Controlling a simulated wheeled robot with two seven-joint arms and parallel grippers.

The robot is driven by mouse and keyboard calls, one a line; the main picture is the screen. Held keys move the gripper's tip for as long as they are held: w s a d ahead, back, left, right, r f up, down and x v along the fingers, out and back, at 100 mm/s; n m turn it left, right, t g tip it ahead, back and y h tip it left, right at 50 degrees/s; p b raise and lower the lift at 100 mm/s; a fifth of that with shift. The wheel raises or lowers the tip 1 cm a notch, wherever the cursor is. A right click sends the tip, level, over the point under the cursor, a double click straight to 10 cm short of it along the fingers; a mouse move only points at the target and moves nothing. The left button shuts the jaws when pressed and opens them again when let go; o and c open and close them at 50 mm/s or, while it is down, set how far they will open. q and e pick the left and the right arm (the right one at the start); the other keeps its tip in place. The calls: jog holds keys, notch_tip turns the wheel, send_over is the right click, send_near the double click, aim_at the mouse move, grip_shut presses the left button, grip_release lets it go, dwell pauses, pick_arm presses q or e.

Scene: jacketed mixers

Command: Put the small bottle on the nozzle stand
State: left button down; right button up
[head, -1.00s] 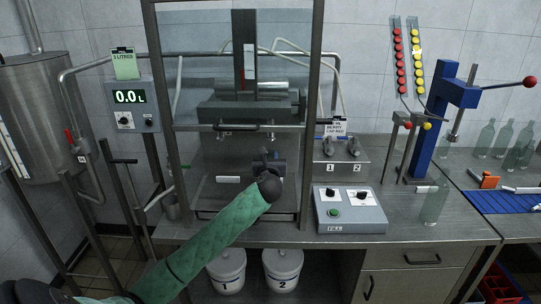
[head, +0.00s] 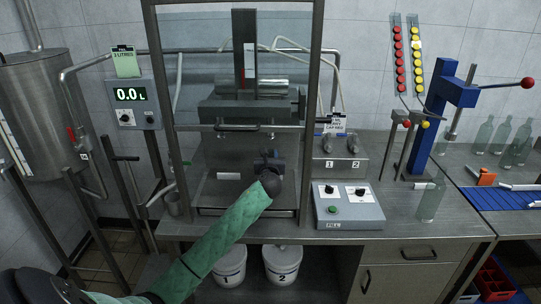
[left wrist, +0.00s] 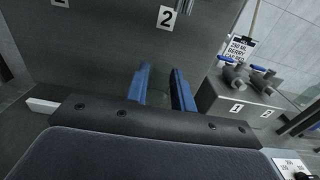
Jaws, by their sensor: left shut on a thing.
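My left gripper (head: 270,158) is in front of the machine at the middle of the head view, mostly hidden by its own wrist. In the left wrist view its two blue fingers (left wrist: 161,90) stand a little apart, shut on a faint, clear shape that looks like the small bottle (left wrist: 160,103). The bottle's outline is hard to make out, and its lower part is hidden by the gripper body. I cannot tell whether it touches the nozzle stand, which I cannot clearly pick out. My right gripper is not in view.
A clear bottle (head: 431,200) stands on the bench right of the fill control box (head: 347,208). Several clear bottles (head: 500,136) stand farther right. The guard frame (head: 313,110) and two numbered valves (head: 340,150) are close to the left gripper. White buckets (head: 282,264) sit below.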

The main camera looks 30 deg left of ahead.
pick_arm(q)
jog(key=shift+f, duration=0.1)
jog(key=c, duration=1.2)
grip_release()
jog(key=shift+s+d, duration=0.1)
jog(key=shift+s, duration=0.05)
jog(key=shift+b+v, duration=1.6)
jog(key=shift+v, duration=4.25)
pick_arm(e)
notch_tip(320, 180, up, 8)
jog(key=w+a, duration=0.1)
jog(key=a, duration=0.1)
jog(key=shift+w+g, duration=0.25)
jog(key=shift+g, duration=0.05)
